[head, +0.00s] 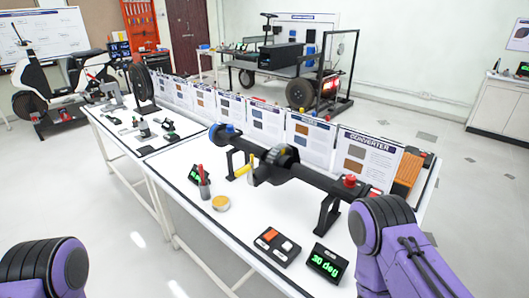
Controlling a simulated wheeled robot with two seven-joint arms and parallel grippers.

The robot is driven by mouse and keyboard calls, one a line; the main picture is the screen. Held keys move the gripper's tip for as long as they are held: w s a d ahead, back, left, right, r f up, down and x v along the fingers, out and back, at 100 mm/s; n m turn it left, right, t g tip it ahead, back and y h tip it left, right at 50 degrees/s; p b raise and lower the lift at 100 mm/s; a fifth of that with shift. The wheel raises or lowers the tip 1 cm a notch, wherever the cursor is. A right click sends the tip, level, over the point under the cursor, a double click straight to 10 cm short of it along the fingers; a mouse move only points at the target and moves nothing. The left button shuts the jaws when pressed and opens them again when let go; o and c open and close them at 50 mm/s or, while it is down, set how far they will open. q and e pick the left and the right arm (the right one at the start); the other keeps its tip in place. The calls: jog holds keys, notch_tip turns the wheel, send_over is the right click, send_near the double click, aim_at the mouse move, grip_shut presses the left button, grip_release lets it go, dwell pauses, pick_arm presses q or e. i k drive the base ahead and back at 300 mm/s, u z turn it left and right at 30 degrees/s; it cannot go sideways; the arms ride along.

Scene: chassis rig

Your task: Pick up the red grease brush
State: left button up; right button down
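A slim red item (201,171), which looks like the red grease brush, stands upright in a small dark cup (204,189) on the white table (185,215). Its lower end is hidden in the cup, and it is too small to make out bristles. Only purple and black links of my two arms show, at the bottom left and bottom right. Neither gripper is in view, and nothing shows in contact with the cup.
A black axle (285,170) on stands spans the table. A black button box (277,246) and a "30 deg" display (325,264) lie near the front edge.

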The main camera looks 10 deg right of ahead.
aim_at(200, 166)
jog(key=u, duration=1.4)
jog(key=i, duration=2.8)
jog(key=z, duration=3.45)
